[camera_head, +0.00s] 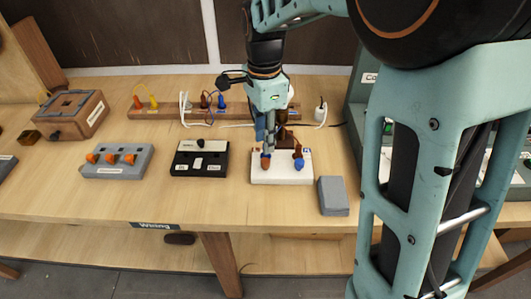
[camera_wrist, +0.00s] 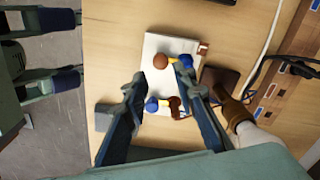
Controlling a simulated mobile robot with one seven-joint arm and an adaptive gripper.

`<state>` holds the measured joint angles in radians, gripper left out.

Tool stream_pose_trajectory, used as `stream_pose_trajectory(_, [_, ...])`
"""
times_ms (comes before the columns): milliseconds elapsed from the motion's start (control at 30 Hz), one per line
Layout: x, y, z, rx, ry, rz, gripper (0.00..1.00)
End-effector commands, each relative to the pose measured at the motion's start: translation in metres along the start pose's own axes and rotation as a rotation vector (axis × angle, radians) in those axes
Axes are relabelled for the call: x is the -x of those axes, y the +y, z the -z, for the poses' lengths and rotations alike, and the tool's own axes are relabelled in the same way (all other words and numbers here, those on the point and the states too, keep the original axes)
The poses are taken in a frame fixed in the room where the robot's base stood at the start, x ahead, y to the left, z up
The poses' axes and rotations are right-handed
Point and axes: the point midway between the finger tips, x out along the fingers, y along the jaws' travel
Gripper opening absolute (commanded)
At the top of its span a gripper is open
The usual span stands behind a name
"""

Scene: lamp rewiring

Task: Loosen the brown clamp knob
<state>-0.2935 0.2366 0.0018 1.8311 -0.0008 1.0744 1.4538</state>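The white terminal block (camera_head: 282,175) lies on the bench and also shows in the wrist view (camera_wrist: 158,42). One brown knob (camera_head: 265,162) is at its front left, and in the wrist view this knob (camera_wrist: 161,61) appears between and just beyond the fingertips. A second brown knob (camera_head: 298,151) is at the right, behind a blue knob (camera_head: 299,163); the wrist view shows it too (camera_wrist: 176,107). Which is the clamp knob cannot be told. My gripper (camera_wrist: 159,75) is open, pointing down over the block's left part. Contact with the knob cannot be told.
A grey block (camera_head: 333,196) lies right of the white block. A black box (camera_head: 200,160) and a grey box with orange knobs (camera_head: 117,161) stand left. Behind is a wooden rail (camera_head: 155,113) with cables. Bare bench lies in front.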

Motion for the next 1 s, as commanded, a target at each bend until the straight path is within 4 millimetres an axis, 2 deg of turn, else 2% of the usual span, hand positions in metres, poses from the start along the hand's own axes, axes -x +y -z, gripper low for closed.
stream_pose_trajectory(100, [-0.026,0.001,0.0,0.0,-0.001,-0.004,0.26])
stream_pose_trajectory(333, [-0.058,0.001,0.0,0.001,0.0,-0.002,0.26])
stream_pose_trajectory(500, [-0.067,0.0,0.0,0.001,0.0,0.001,0.26])
stream_pose_trajectory(767, [-0.068,0.0,0.0,0.001,0.0,0.001,0.26])
stream_pose_trajectory(1000, [-0.068,0.0,0.0,0.001,0.0,0.001,0.0])
